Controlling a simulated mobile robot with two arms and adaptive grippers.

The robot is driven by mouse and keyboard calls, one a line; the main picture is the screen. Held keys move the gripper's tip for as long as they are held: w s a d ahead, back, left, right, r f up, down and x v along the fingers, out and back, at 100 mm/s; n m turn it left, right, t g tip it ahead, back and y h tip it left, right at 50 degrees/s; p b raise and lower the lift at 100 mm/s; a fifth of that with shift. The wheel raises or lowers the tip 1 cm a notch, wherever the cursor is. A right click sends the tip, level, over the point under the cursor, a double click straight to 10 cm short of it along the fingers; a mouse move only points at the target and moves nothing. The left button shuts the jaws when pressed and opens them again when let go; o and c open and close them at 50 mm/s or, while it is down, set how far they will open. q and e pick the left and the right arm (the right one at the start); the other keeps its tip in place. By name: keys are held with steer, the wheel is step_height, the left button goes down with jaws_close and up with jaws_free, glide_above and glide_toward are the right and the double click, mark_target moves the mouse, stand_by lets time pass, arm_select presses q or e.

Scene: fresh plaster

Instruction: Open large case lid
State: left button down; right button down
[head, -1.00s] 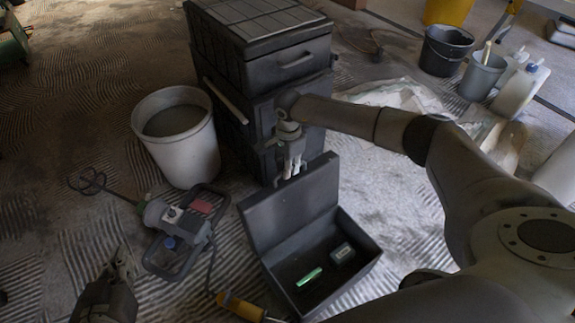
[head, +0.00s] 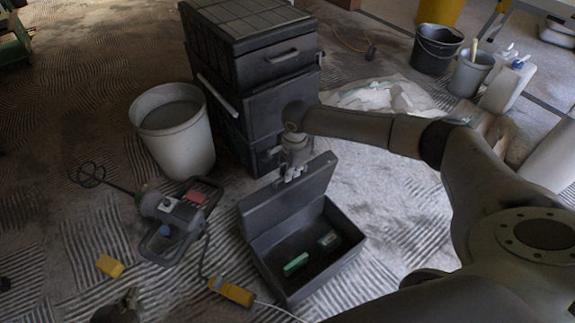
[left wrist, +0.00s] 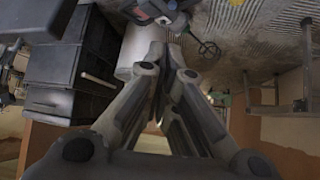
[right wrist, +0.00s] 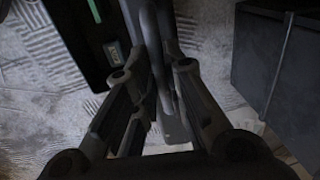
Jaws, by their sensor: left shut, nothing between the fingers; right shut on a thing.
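The large case (head: 345,262) is dark grey and lies on the floor in the head view, with its inside showing. Its lid (head: 285,205) stands raised along the far side; I cannot tell its exact angle. My right gripper (head: 291,174) is shut on the lid's upper edge. In the right wrist view the lid (right wrist: 150,35) runs between the fingers. My left gripper (head: 124,304) is at the bottom left, mostly cut off and away from the case. In the left wrist view its fingers (left wrist: 166,60) are together and empty.
The case holds a green item (head: 296,263) and a small box (head: 328,240). A stacked black toolbox (head: 245,60) stands behind the lid, close to my right gripper. Left are a bucket (head: 185,145), a mixer (head: 175,220) and a yellow block (head: 110,266). A yellow-handled tool (head: 232,291) lies before the case.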

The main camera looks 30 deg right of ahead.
steer(key=shift+s, duration=0.45)
arm_select(q)
steer(key=shift+s+a+f+g, duration=0.2)
steer(key=shift+s+f+g, duration=0.15)
steer(key=shift+s, duration=0.25)
steer(key=shift+s+a+f+g, duration=0.15)
steer(key=shift+s+f+g, duration=0.15)
steer(key=shift+s, duration=0.25)
steer(key=shift+f, duration=0.1)
arm_select(e)
steer(key=c, duration=1.5)
jaws_free()
steer(key=r, duration=0.4)
steer(key=s+r, duration=0.1)
steer(key=r, duration=0.7)
steer(key=shift+s+d, duration=0.15)
steer(key=shift+s, duration=0.1)
steer(key=shift+f, duration=0.1)
